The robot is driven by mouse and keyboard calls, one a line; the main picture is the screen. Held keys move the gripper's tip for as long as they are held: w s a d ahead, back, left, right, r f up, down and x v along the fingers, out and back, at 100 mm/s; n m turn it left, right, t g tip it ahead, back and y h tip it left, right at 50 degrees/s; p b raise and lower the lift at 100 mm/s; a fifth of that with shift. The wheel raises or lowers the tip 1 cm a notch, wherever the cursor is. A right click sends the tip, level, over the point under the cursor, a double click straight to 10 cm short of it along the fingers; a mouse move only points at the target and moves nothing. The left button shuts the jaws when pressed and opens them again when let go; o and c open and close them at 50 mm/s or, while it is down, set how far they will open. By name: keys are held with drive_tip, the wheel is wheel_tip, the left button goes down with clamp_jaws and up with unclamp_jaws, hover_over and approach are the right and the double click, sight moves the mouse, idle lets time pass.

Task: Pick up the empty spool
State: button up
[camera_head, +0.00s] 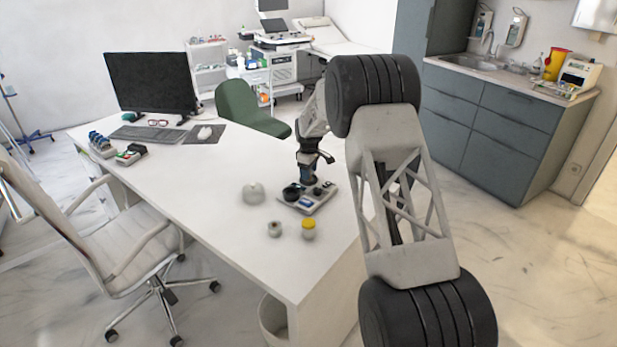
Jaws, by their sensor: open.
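A small pale grey round piece with a darker middle (275,229) stands on the white desk near its front edge. It may be the empty spool, but it is too small to be sure. My gripper (308,182) points down over a small grey tray on the desk, up and to the right of that piece and apart from it. It is open. Its fingertips are small and blend with the things on the tray, so I cannot tell whether anything lies between them.
The tray (312,207) holds dark and blue items. A yellow-topped jar (308,230) and a whitish rounded object (253,193) stand near it. A monitor (152,82), keyboard (148,134) and mouse (204,132) are farther back. The desk's middle is clear.

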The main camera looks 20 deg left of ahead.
drive_tip(key=shift+f, duration=0.4)
drive_tip(key=c, duration=0.6)
drive_tip(key=shift+o, duration=0.2)
drive_tip(key=shift+r, duration=0.15)
drive_tip(key=shift+r, duration=1.5)
drive_tip(key=shift+s+r, duration=0.2)
drive_tip(key=shift+r, duration=0.05)
drive_tip(key=s+d, duration=0.3)
drive_tip(key=s, duration=0.4)
drive_tip(key=s+d+r, duration=0.1)
drive_tip(key=s+d, duration=0.2)
drive_tip(key=s, duration=0.4)
drive_tip(key=shift+d+r, duration=0.15)
drive_tip(key=shift+d, duration=0.15)
drive_tip(key=shift+s, duration=0.1)
